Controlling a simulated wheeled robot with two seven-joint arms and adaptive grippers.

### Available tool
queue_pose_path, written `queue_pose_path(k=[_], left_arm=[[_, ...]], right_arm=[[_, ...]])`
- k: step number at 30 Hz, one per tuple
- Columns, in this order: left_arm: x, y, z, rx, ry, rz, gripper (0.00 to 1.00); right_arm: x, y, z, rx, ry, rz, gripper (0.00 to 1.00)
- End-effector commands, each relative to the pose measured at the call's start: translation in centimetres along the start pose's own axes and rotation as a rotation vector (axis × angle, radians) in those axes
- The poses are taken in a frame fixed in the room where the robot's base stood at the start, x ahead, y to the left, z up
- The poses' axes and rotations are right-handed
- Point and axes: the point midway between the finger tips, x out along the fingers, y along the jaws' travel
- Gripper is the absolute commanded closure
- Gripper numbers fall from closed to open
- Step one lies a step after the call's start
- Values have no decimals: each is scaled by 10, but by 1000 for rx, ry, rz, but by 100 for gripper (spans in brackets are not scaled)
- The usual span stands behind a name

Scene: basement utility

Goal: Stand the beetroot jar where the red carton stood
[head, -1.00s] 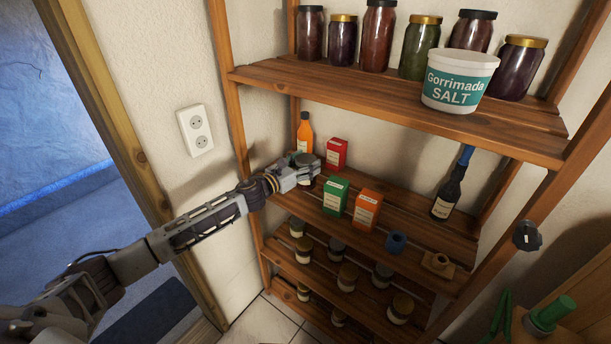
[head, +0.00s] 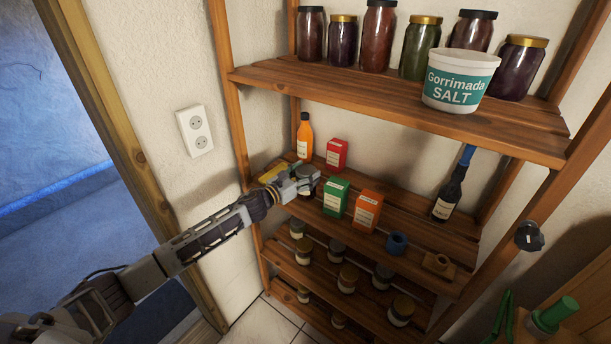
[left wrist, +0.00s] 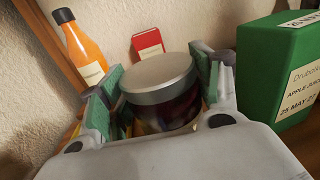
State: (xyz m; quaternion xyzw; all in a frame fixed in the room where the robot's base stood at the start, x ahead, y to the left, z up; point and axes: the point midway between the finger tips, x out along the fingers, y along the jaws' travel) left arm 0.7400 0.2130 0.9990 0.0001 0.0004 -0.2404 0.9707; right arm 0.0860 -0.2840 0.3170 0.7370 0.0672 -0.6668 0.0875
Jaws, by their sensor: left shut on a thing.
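My left gripper (head: 300,184) is shut on the beetroot jar (head: 309,172), a dark red jar with a grey lid. It is at the left part of the middle shelf (head: 400,240). In the left wrist view the jar (left wrist: 160,85) sits upright between the green-padded fingers; its base is hidden, so I cannot tell whether it touches the shelf. The red carton (head: 337,154) stands behind it and to the right, near the wall. It shows partly behind the lid in the left wrist view (left wrist: 148,43). My right gripper is not in view.
An orange bottle (head: 305,138) stands behind the jar. A green carton (head: 335,198) and an orange carton (head: 367,211) stand to its right. A yellow thing (head: 272,172) lies partly behind my gripper.

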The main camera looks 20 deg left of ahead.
Motion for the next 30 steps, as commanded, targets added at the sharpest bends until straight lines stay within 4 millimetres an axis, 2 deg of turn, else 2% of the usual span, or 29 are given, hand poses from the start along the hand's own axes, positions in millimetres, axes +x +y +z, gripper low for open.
queue_pose_path(k=[14,15,19,30], left_arm=[[0,0,-1,1,-3,-1,74],[0,0,-2,1,-1,0,32],[0,0,-2,0,-1,0,15],[0,0,-2,0,-1,0,14]], right_arm=[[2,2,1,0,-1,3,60],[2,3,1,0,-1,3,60],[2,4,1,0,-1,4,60],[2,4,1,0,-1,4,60]])
